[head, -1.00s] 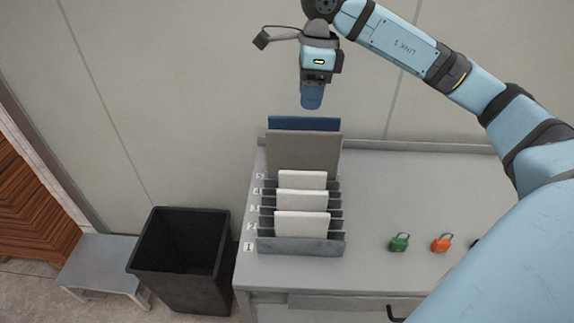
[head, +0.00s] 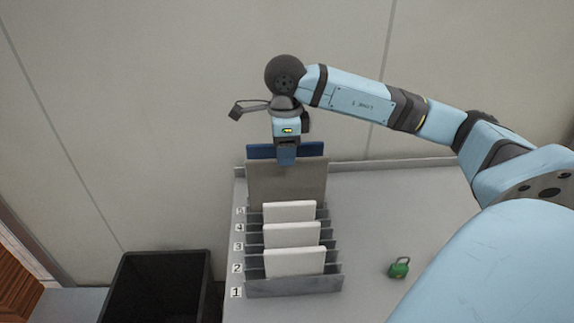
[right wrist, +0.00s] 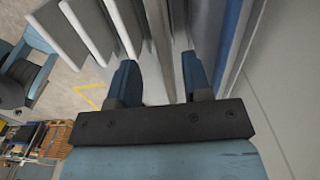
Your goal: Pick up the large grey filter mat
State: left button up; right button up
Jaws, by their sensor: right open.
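The large grey filter mat (head: 287,184) stands upright near the back of the slotted rack (head: 293,287), in front of a blue mat (head: 262,151). My right gripper (head: 287,158) points down at the mat's top edge, near the middle of its width. In the right wrist view the two blue fingers of this gripper (right wrist: 160,78) are apart, with upright panels close by. I cannot tell whether either finger touches the grey mat. My left gripper is out of view.
Several smaller white mats (head: 294,262) stand in the front slots. Number labels 1 to 5 run along the rack's left side. A green padlock (head: 399,268) lies on the table (head: 365,215) to the right. A black bin (head: 160,286) stands left of it. A wall is close behind.

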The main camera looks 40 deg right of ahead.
aim_at(268, 181)
jog(key=f, duration=0.4)
jog(key=shift+d+f, duration=0.2)
jog(key=shift+d, duration=0.15)
jog(key=shift+c, duration=0.4)
grip_shut()
jog(key=shift+r, duration=0.15)
